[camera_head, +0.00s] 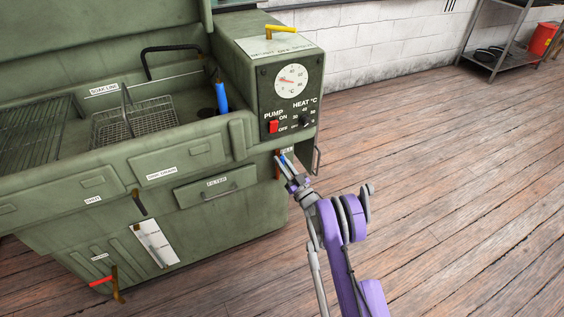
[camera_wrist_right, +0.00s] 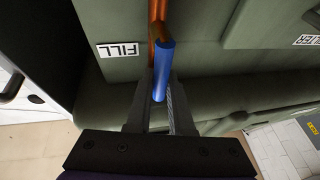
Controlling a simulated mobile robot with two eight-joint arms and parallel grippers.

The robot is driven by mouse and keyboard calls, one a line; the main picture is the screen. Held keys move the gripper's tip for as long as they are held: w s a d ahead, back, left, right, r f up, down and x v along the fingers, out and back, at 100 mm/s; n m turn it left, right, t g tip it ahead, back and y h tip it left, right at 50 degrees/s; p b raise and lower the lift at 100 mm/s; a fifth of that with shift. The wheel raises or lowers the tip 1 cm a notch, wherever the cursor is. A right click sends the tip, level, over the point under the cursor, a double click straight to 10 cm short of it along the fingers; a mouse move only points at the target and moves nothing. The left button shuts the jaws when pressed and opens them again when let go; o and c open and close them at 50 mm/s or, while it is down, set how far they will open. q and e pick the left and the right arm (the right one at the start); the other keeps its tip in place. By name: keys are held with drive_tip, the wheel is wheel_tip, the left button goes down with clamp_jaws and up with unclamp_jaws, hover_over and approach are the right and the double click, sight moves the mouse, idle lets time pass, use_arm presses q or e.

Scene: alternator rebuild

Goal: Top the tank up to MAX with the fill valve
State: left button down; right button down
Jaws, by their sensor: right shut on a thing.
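The fill valve has a blue lever (camera_wrist_right: 162,75) on a copper pipe (camera_wrist_right: 157,12), beside a FILL label (camera_wrist_right: 118,50) in the right wrist view. My right gripper (camera_wrist_right: 161,98) is shut on the blue lever, with one finger on each side of it. In the head view my right gripper (camera_head: 282,165) is at the right end of the green wash tank (camera_head: 215,212), just below the control box. A white plate with a dark strip (camera_head: 155,243), seemingly the level gauge, is on the tank front; its level and marks are too small to read. My left gripper is not in view.
A red-handled valve (camera_head: 101,283) sits low on the tank front. The control box (camera_head: 291,95) has a dial, a red pump switch and a heat knob. A blue upright brush or nozzle (camera_head: 221,97) stands at the basin. The wooden floor (camera_head: 430,170) to the right is clear.

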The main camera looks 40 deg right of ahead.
drive_tip(key=c, duration=0.8)
unclamp_jaws()
drive_tip(key=p+v, duration=0.1)
drive_tip(key=v, duration=0.9)
drive_tip(key=shift+s+p, duration=0.3)
drive_tip(key=shift+s, duration=0.1)
drive_tip(key=shift+f, duration=0.15)
